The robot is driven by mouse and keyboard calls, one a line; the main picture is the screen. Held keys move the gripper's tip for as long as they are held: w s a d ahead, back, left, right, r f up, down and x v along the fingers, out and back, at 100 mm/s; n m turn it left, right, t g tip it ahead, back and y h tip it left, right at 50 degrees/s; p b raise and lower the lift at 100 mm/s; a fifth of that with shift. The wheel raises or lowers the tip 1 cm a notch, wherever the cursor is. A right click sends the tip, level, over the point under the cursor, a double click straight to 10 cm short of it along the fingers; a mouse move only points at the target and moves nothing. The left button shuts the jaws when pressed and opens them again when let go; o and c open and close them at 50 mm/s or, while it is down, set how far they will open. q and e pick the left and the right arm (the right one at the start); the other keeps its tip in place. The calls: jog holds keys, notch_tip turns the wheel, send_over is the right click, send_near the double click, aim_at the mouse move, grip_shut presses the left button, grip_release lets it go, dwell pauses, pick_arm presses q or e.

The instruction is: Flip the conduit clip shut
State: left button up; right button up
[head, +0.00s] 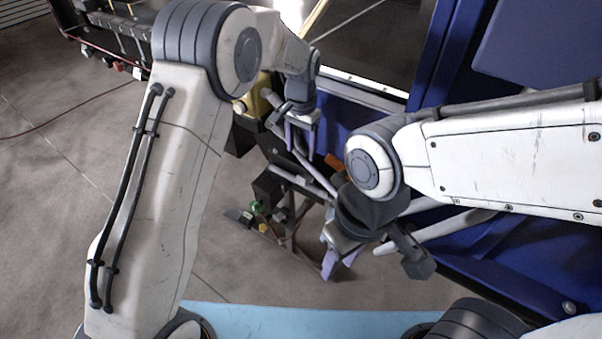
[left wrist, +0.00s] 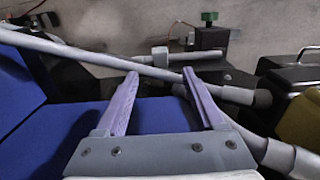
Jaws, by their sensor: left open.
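My left gripper (head: 301,140) is open and empty, its two lilac fingers apart. In the left wrist view the left gripper (left wrist: 161,85) has its fingertips near a long grey conduit (left wrist: 90,56) that crosses the picture. The conduit also shows in the head view (head: 315,175). A small grey block (left wrist: 160,57) around a short grey rod lies beyond the fingertips; I cannot tell whether it is the conduit clip or whether it is closed. My right gripper (head: 340,268) is lower, its lilac fingers pointing down; their gap is unclear.
A dark box (left wrist: 207,38) with a green knob (left wrist: 209,16) stands beyond the conduit. A yellow part (head: 254,97) is left of my left gripper. Blue machine panels (head: 470,250) stand at the right. Grey floor (head: 240,265) is open at the lower left.

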aim_at(301, 176)
pick_arm(q)
notch_tip(301, 176, down, 10)
jog(key=shift+f+p, duration=0.2)
jog(key=shift+p, duration=1.05)
grip_shut()
dwell(0.6)
